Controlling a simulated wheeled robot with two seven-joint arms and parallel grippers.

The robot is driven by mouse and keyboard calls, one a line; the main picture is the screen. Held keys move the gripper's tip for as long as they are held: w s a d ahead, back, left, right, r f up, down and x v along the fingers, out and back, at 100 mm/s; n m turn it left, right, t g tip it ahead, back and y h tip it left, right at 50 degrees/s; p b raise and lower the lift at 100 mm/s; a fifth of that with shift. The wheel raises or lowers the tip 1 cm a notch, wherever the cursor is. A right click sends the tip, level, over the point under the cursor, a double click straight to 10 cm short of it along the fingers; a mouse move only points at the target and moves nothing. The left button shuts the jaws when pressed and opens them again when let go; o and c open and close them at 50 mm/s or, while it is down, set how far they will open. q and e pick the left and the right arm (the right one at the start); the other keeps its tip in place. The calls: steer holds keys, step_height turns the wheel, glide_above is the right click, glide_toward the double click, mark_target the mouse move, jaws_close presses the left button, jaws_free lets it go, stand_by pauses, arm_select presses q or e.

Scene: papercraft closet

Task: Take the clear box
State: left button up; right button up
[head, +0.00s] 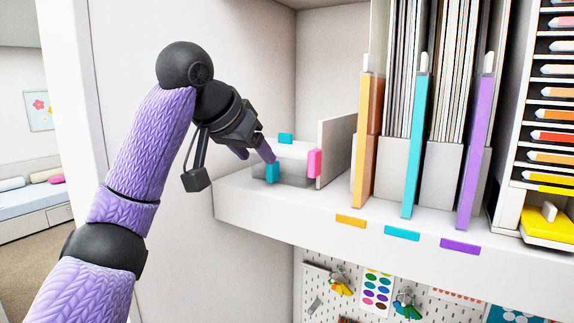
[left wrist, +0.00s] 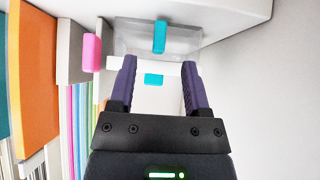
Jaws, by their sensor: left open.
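The clear box (head: 296,175) stands on the left end of the white shelf, with blue and pink clips and a white top edge. It also shows in the left wrist view (left wrist: 184,42), straight ahead of my fingers. My left gripper (head: 257,153) is at the upper left of the box in the head view. In the left wrist view my left gripper (left wrist: 156,84) is open, its purple fingers apart with the white edge and a blue clip (left wrist: 154,79) showing between them. I cannot tell whether the fingers touch the box. My right gripper is not in view.
An upright white divider (head: 337,148) stands just right of the box. Orange (head: 368,140), blue (head: 416,145) and purple (head: 475,150) dividers with papers follow to the right. The closet's side wall (head: 235,70) is on the left. A pegboard (head: 330,290) hangs below the shelf (head: 300,222).

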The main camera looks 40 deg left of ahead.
mark_target(268, 171)
arm_select(q)
steer(key=p+x, duration=0.1)
steer(key=x, duration=0.1)
steer(key=shift+f, duration=0.4)
steer(key=x, duration=0.4)
steer(key=shift+w+r+p, duration=0.25)
steer(key=shift+p, duration=0.05)
steer(key=shift+f, duration=0.1)
steer(key=shift+s, duration=0.35)
steer(key=shift+c, duration=0.5)
steer(key=shift+w, duration=0.35)
steer(key=c, duration=0.7)
steer(key=shift+s, duration=0.15)
jaws_close()
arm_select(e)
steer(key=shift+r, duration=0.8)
